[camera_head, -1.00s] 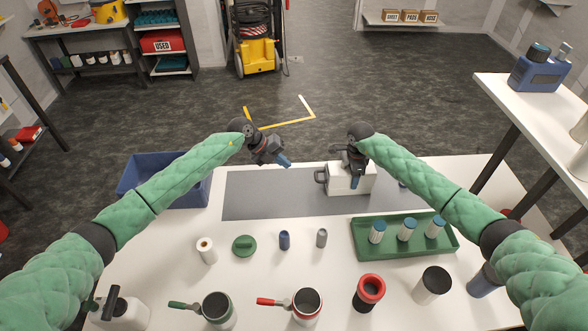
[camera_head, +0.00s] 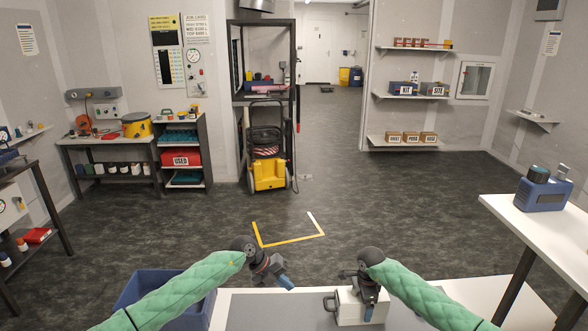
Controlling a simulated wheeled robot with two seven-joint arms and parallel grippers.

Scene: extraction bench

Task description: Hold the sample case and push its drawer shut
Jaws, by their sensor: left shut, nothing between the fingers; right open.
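The white sample case (camera_head: 348,309) stands on the grey mat near the bottom of the head view. A dark handle (camera_head: 330,301) sticks out from its left side; I cannot tell how far the drawer stands out. My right gripper (camera_head: 369,309) is open over the case's top and right part, pointing down and hiding some of it. I cannot tell whether it touches the case. My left gripper (camera_head: 288,283) is shut and empty, up and left of the handle, apart from it.
The grey mat (camera_head: 270,312) lies on the white bench (camera_head: 228,298). A blue bin (camera_head: 150,286) stands left of the bench, partly behind my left arm. A white side table (camera_head: 545,225) with a blue device (camera_head: 543,190) is at right. The bench's near part is out of view.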

